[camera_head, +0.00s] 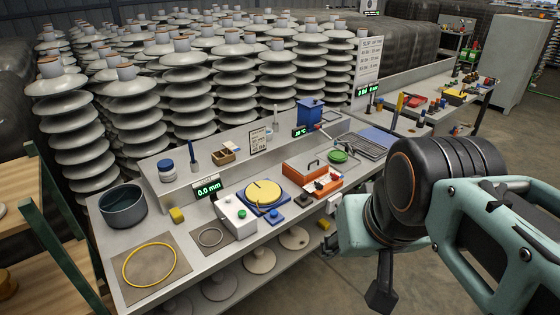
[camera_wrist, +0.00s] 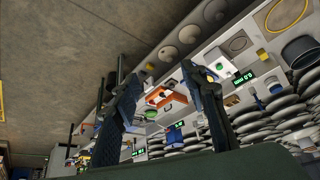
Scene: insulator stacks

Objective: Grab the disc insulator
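Several grey disc insulators lie flat on the shelf under the bench, among them one disc (camera_head: 259,260) and another disc (camera_head: 294,237) to its right. They also show near the top of the wrist view, for example one disc (camera_wrist: 190,33). Many more insulators stand in tall stacks (camera_head: 190,88) behind the bench. I cannot tell which disc is meant. My gripper (camera_wrist: 162,75) is open, with its two dark fingers apart and nothing held between them. In the head view my arm is at the right, in front of the bench and apart from the discs.
The bench (camera_head: 150,290) carries a dark bowl (camera_head: 123,206), a yellow ring (camera_head: 150,264), a round yellow plate (camera_head: 263,192), an orange case (camera_head: 312,180) and small displays. A wooden rack (camera_head: 20,200) stands at the left. Bare floor (camera_head: 300,285) lies in front of the bench.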

